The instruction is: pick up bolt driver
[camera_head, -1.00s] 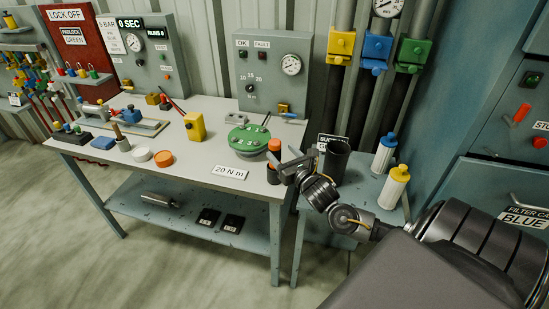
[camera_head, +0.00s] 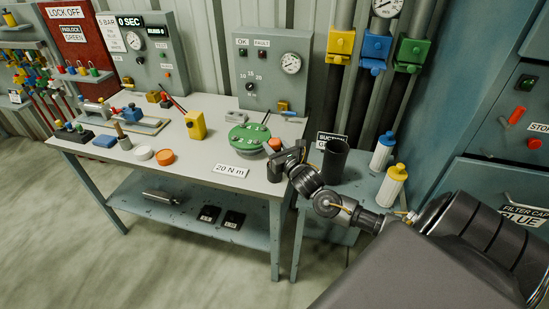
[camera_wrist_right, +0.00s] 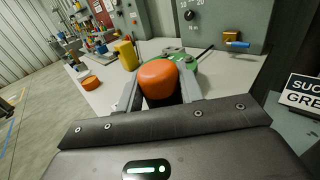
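The bolt driver, with an orange rounded top (camera_head: 274,144), stands upright at the right front corner of the workbench, its lower part in or behind a dark cylinder (camera_head: 275,170). In the right wrist view its orange top (camera_wrist_right: 159,80) is large and centred between my fingers. My right gripper (camera_head: 279,156) is at the driver, one finger on each side. The fingers look open around it, with little side room; contact cannot be made out. The handle below the top is hidden. My left gripper is out of view.
A green round flange (camera_head: 247,139) lies just behind and left of the driver. A black cup (camera_head: 334,160) and two bottles (camera_head: 383,151) (camera_head: 392,185) stand on the side table at right. A yellow block (camera_head: 195,125) and an orange cap (camera_head: 165,157) lie further left.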

